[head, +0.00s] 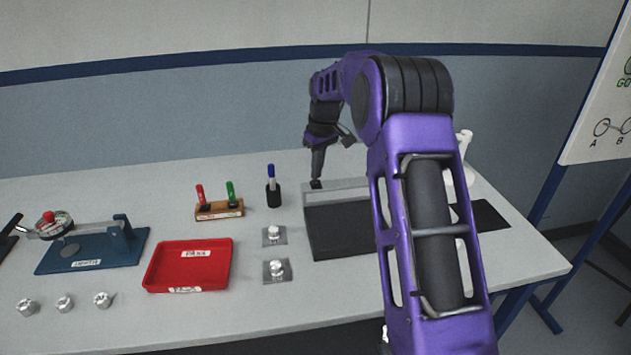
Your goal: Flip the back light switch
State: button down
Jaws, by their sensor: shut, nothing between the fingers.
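A box with a dark flat panel (336,229) and a light grey rear strip (346,191) stands on the table right of centre. My gripper (317,179) points down at the left end of that strip. It is shut with nothing in it. A small black block (316,185), which looks like the switch, sits on the strip right under my fingertips. Whether the fingertips touch it, and which way it is tipped, cannot be told. My arm hides the right part of the panel.
Two grey plates with silver housings (274,235) lie left of the panel. A black cup with a blue marker (271,188), a marker stand (219,210), a red tray (188,266), a blue fixture (92,251) and several loose housings (65,304) are further left. A white object (465,145) stands behind my arm.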

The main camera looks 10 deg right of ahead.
aim_at(317, 183)
jog(key=shift+f+b, duration=0.5)
jog(key=shift+f, duration=0.45)
dwell(0.7)
jog(key=shift+r, duration=0.1)
notch_tip(317, 183, up, 5)
jog(key=p, duration=0.4)
jog(key=shift+r, duration=1)
